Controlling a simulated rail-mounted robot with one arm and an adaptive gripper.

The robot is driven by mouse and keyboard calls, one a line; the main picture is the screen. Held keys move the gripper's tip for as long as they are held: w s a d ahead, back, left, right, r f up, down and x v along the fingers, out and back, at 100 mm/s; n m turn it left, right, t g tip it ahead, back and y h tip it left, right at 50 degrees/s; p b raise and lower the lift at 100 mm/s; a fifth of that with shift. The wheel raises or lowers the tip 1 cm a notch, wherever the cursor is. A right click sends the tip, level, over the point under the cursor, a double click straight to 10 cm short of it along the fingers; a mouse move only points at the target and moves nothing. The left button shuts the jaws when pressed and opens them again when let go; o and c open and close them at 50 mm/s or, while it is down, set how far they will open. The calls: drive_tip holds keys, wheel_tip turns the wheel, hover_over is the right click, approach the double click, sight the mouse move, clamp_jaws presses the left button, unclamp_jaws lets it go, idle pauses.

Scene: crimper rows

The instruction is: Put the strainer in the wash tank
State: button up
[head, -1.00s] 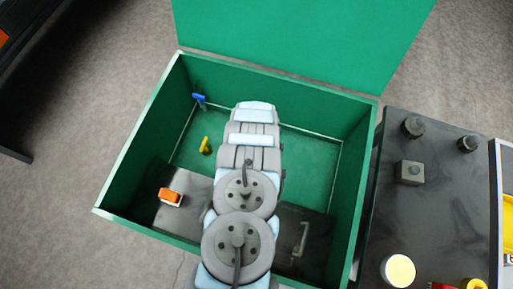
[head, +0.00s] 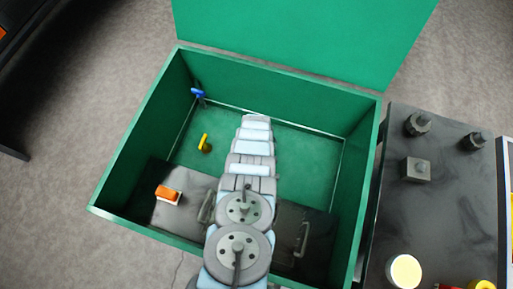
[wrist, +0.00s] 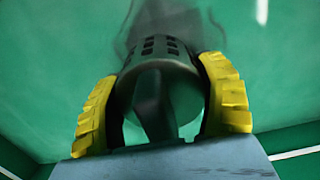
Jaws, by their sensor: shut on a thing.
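In the wrist view, the strainer (wrist: 160,62), a dark grey round body with slots, sits between the yellow fingers of my gripper (wrist: 160,82), which is shut on it. Its far part is blurred. The wash tank (head: 352,160) is the green open-topped box in the head view. My arm reaches over its front edge into it. My gripper and the strainer are hidden behind the arm there. Green surfaces surround the strainer in the wrist view. I cannot tell whether it touches the tank floor.
A blue handle (head: 198,94) and a yellow handle (head: 205,144) are at the tank's left. An orange-and-white block (head: 168,194) sits on a dark panel at the front. The green lid (head: 310,35) stands open behind. A dark table (head: 440,215) with several parts is to the right.

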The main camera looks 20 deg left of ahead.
drive_tip(key=shift+f, duration=0.8)
drive_tip(key=shift+b, duration=0.3)
drive_tip(key=shift+f, duration=0.2)
drive_tip(key=o, duration=1.2)
drive_tip(key=shift+w+r+p, duration=0.1)
drive_tip(key=shift+r+p, duration=1.35)
drive_tip(key=shift+r, duration=0.95)
drive_tip(key=shift+r+p, duration=1.05)
drive_tip(key=shift+r, duration=2.8)
